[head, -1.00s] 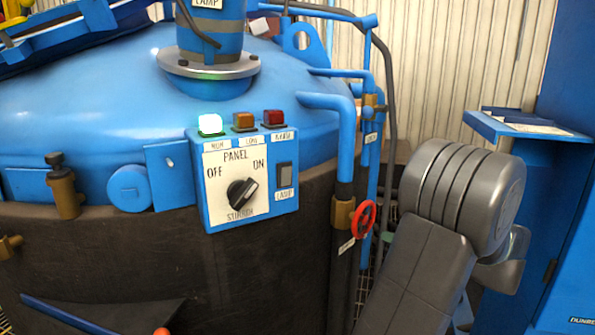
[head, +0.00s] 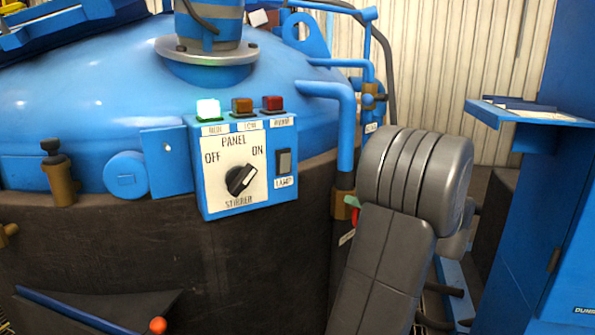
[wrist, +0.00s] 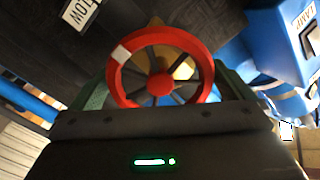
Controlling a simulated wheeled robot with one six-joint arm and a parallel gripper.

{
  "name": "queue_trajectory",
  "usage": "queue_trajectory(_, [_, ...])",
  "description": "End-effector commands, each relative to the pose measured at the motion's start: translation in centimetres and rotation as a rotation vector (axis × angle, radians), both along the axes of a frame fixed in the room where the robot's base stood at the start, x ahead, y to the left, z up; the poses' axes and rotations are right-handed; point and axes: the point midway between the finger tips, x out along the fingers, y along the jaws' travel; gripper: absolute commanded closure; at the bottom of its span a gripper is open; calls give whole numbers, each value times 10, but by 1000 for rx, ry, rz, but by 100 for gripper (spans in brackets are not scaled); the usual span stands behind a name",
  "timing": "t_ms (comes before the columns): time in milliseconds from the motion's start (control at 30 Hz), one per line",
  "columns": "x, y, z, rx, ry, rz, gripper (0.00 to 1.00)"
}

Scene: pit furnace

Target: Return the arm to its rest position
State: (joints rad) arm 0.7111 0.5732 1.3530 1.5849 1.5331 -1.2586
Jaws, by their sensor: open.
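My arm is in the right half of the head view, with its grey links in front of the pipes. In the wrist view my gripper (wrist: 162,75) is open, its green fingers on either side of a red handwheel (wrist: 162,85) with dark spokes and one white patch on the rim. I cannot tell whether the fingers touch the rim. In the head view only a sliver of the red handwheel (head: 355,217) shows beside my arm, under a green finger tip; the rest of my gripper is hidden.
The blue furnace lid (head: 90,90) carries a control panel (head: 238,170) with a lit green lamp and the stirrer knob turned towards ON. Blue pipes (head: 345,120) stand close beside my arm. A blue cabinet (head: 555,200) with a shelf (head: 530,113) is at the right.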

Motion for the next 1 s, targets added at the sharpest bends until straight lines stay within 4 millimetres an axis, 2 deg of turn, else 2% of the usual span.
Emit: queue_trajectory(1000, [0, 0, 5, 596, 638, 0, 0])
